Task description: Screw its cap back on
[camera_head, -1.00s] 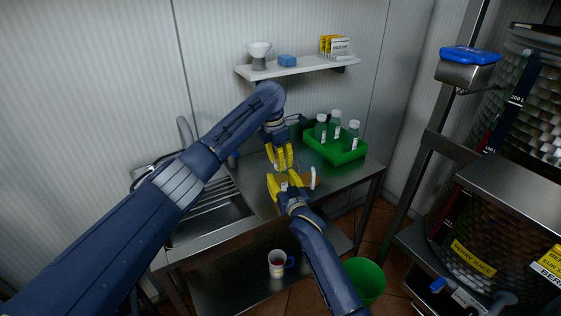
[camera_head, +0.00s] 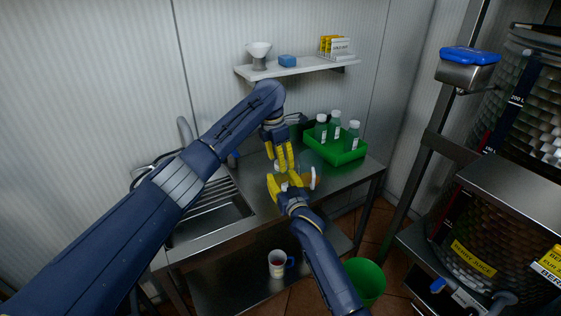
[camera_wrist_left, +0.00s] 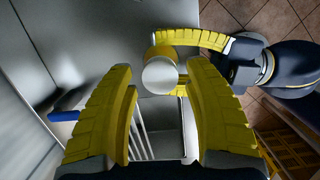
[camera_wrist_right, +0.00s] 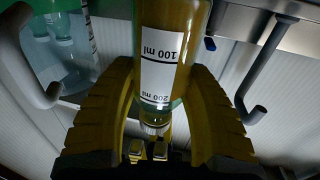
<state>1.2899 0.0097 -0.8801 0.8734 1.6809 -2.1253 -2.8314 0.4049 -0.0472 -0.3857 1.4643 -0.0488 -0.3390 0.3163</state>
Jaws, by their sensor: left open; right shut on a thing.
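An amber bottle (camera_wrist_right: 178,28) with a white measuring label is between the fingers of my right gripper (camera_head: 284,180), which is shut on it above the steel table. A round white cap (camera_wrist_left: 160,76) shows at the bottle's end in the left wrist view. I cannot tell whether it is threaded tight. My left gripper (camera_head: 282,168) is open just above the bottle's end. Its fingers (camera_wrist_left: 163,115) stand on either side, apart from the cap in that view. In the head view the fingers hide much of the bottle and cap.
A green crate (camera_head: 349,156) with several capped green bottles stands at the table's back right. A steel sink (camera_head: 210,218) is at the left. A wall shelf (camera_head: 300,68) hangs above. A mug (camera_head: 278,264) sits below, with a green bin (camera_head: 367,282) beside the table.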

